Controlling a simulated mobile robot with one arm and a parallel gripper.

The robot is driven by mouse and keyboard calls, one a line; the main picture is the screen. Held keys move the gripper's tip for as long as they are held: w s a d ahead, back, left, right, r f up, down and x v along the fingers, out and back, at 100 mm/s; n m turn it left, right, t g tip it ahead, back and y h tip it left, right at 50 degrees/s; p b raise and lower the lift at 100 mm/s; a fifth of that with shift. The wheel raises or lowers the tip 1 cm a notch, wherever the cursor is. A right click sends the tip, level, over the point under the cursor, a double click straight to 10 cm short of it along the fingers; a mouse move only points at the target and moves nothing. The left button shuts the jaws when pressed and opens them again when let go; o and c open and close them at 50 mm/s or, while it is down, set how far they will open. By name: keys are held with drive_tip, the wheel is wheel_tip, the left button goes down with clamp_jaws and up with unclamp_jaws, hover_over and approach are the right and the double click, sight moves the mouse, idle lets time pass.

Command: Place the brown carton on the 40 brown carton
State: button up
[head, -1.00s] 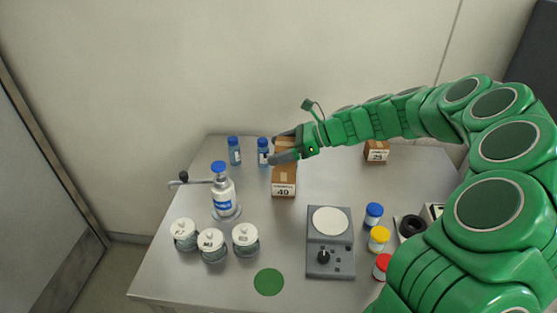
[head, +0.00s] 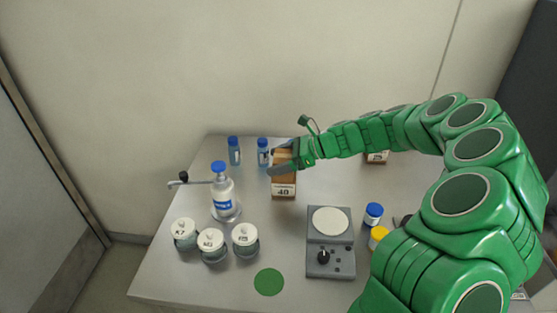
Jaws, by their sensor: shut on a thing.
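The 40 brown carton (head: 284,191) stands upright on the metal table, its "40" label facing me. My gripper (head: 281,159) is right above it, reaching in from the right, and is shut on a brown carton (head: 285,154). The fingers hide much of this held carton, and any label on it does not show. The held carton lines up over the 40 carton in this view. I cannot tell whether they touch or a small gap is left between them.
A carton marked 25 (head: 376,157) is partly hidden behind my arm. Blue-capped vials (head: 234,150) and (head: 263,152), a dispenser bottle (head: 222,195), white-lidded jars (head: 212,243) and a stirrer plate (head: 330,258) stand around. A green disc (head: 269,282) lies in front.

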drive_tip(key=shift+f, duration=0.1)
drive_tip(key=o, duration=0.9)
drive_tip(key=shift+o, duration=0.2)
drive_tip(key=shift+d+r, duration=0.2)
drive_tip(key=v, duration=1.1)
drive_tip(key=shift+d, duration=0.3)
